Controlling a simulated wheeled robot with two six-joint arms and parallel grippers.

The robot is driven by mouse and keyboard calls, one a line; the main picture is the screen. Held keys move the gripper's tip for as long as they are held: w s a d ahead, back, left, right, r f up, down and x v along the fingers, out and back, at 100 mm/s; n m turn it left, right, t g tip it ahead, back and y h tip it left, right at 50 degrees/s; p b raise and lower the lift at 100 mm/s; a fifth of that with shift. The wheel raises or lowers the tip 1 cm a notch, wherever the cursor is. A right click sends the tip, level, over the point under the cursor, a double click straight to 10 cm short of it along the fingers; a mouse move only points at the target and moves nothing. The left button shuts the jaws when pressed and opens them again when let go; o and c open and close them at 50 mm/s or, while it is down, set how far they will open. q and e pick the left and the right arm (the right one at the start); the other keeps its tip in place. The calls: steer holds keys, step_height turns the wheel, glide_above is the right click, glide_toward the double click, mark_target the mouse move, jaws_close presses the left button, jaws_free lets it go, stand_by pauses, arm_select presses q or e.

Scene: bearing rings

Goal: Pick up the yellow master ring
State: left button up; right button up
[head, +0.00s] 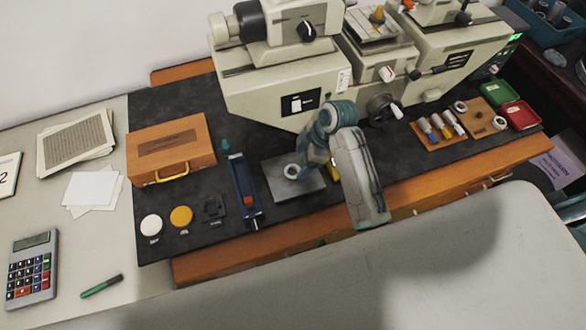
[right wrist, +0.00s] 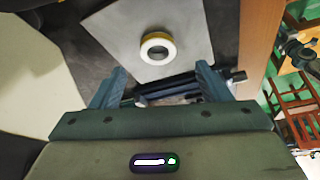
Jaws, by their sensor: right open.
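A pale ring with a yellow band around its outer side (right wrist: 157,47) sits on a grey plate (right wrist: 192,18) in the right wrist view. In the head view the same ring (head: 292,171) looks whitish, on the grey plate (head: 298,188) on the dark mat. My right gripper (right wrist: 160,74) is open and empty. Its two fingers lie on either side of the view, with the ring ahead of and between them, apart from both. In the head view my right gripper (head: 324,163) is just right of the ring, partly hidden by its own arm. My left gripper is not in view.
A blue bar tool (head: 241,185) lies left of the plate. Yellow (head: 181,216) and white (head: 151,225) discs and a wooden case (head: 170,149) are further left. A beige machine (head: 280,85) stands behind. Several small tools sit on a wooden block (head: 438,134) at the right.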

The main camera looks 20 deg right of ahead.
mark_target(291, 173)
steer(key=p+x, duration=0.2)
steer(key=x, duration=0.2)
steer(key=shift+w+d+f+p, duration=0.1)
steer(key=shift+p, duration=0.2)
steer(key=shift+f, duration=0.3)
steer(key=shift+a+f, duration=0.2)
steer(key=shift+f, duration=0.05)
steer(key=c, duration=1.1)
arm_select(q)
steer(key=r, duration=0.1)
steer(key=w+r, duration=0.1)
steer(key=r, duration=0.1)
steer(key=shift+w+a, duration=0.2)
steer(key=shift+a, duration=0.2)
arm_select(e)
steer(key=shift+c, duration=0.2)
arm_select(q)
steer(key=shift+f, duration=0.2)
arm_select(e)
steer(key=shift+w+r, duration=0.1)
steer(key=shift+r, duration=0.1)
